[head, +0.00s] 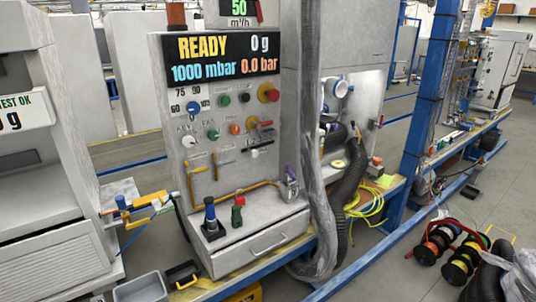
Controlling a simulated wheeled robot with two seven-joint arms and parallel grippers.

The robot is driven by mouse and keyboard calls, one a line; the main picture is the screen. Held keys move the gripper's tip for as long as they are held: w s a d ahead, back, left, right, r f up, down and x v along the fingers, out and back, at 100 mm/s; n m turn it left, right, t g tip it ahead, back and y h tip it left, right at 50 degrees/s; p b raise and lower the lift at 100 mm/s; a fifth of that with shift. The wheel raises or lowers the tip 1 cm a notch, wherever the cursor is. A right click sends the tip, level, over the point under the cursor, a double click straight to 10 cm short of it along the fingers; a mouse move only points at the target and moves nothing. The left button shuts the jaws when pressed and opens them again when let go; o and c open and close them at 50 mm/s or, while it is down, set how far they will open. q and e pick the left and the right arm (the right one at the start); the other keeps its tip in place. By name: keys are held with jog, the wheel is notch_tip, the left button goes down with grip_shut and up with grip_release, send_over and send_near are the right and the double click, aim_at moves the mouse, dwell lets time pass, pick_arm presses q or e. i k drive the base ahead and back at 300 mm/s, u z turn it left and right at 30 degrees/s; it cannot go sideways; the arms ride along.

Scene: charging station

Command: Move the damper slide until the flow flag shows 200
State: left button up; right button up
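The flow flag (239,10) is at the top of the grey charging station and is cut by the upper picture edge. It shows 50 in green, with m³/h below. Beside it, a red-tipped part is also partly cut off. A small slide-like fitting (258,150) sits in a dark slot on the control panel (190,112). I cannot tell for sure whether it is the damper slide. Neither of my grippers is in view.
The station display (222,57) reads READY, 0 g, 1000 mbar and 0.0 bar. A thick grey hose (312,150) hangs right of the panel. A blue and a green-red handle stand on the front ledge. A grey bin (142,289) stands at lower left. Cable reels (455,255) lie on the floor at right.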

aim_at(253, 152)
jog(key=z, duration=0.85)
jog(key=i, duration=0.9)
jog(key=z, duration=0.35)
jog(key=i, duration=1)
jog(key=u, duration=0.7)
